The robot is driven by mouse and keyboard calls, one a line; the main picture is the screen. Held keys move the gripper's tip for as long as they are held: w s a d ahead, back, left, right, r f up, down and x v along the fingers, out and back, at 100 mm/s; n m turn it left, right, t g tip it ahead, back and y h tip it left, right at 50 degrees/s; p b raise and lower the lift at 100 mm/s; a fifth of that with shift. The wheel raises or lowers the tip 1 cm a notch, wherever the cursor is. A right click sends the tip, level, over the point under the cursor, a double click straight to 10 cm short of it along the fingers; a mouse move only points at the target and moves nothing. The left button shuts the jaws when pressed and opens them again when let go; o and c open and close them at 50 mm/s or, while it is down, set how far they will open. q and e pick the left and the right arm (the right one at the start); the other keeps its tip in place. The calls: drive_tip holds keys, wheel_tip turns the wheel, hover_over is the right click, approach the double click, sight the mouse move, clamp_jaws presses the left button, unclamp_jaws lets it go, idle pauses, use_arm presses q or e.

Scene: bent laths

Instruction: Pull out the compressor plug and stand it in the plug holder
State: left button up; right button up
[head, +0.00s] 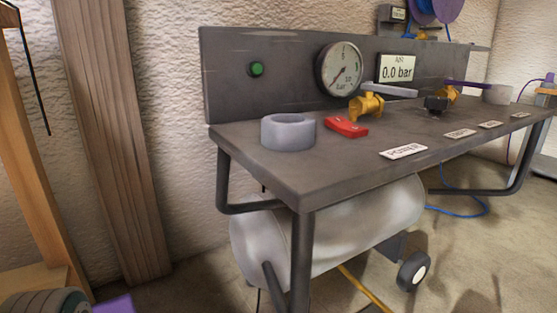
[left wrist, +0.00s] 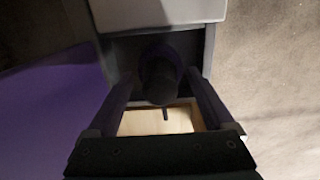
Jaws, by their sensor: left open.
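In the left wrist view, my left gripper (left wrist: 160,76) is open, with its two dark fingers on either side of a dark rounded thing (left wrist: 158,88), possibly the compressor plug. The view is too dark to tell whether the fingers touch it. A pale wood-coloured patch with a short dark mark (left wrist: 165,114) shows behind it. In the head view, a grey, thick-walled round cup (head: 287,133), possibly the plug holder, stands on the near left part of the bench. No plug is recognisable in the head view. My right gripper is not in view.
The dark bench (head: 300,170) carries a red switch (head: 346,128), a yellow valve (head: 367,106) and several label plates. Its back panel has a gauge (head: 339,69), a green lamp (head: 257,69) and a display (head: 397,68) reading 0.0 bar. A pale tank (head: 335,230) lies underneath.

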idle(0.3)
use_arm(q)
clamp_jaws()
idle(0.8)
drive_tip(key=shift+r+p, duration=0.2)
drive_tip(key=shift+p, duration=0.15)
drive_tip(key=shift+r+p, duration=2.85)
drive_tip(key=shift+p, duration=0.35)
